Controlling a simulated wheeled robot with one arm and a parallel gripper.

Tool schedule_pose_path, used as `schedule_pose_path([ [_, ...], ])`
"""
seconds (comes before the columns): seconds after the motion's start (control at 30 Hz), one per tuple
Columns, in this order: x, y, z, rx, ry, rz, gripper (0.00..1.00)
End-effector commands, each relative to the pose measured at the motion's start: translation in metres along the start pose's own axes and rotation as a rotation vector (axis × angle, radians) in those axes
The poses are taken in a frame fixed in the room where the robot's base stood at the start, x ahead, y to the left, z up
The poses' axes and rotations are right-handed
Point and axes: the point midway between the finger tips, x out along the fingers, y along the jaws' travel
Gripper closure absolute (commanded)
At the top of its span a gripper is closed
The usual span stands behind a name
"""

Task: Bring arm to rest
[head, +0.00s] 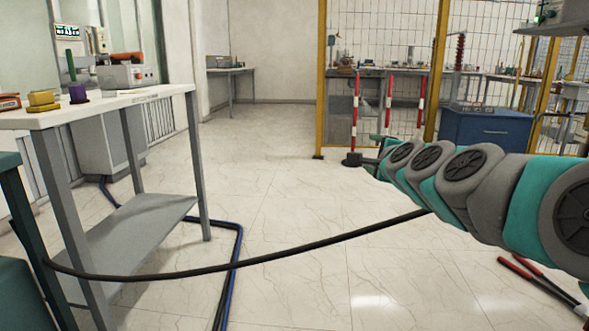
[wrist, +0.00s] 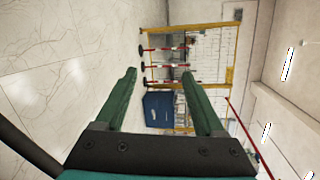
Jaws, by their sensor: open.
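My arm reaches in from the right side of the head view, stretched out above the floor. My gripper shows in the wrist view (wrist: 158,72), with two green fingers spread apart and nothing between them. In the head view the arm's far end is seen from behind, and the fingers cannot be made out clearly. The wrist picture is turned on its side, and a yellow-framed mesh fence (wrist: 207,27) lies beyond the fingers, well apart from them.
A white table (head: 100,106) with several small parts stands at the left. A black cable (head: 300,245) spans from it toward my arm. Red-white posts (head: 388,105) and a blue cabinet (head: 487,131) stand by the yellow fence (head: 321,80). The middle floor (head: 270,170) is clear.

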Motion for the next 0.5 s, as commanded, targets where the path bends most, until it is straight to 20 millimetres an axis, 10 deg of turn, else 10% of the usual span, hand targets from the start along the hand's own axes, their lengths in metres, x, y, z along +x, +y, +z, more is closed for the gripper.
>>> schedule_pose_path([
  [0.2,-0.063,0.101,0.068,-0.458,-0.236,0.327,0.29],
  [0.5,-0.195,0.233,0.069,-0.976,-0.563,0.77,0.29],
])
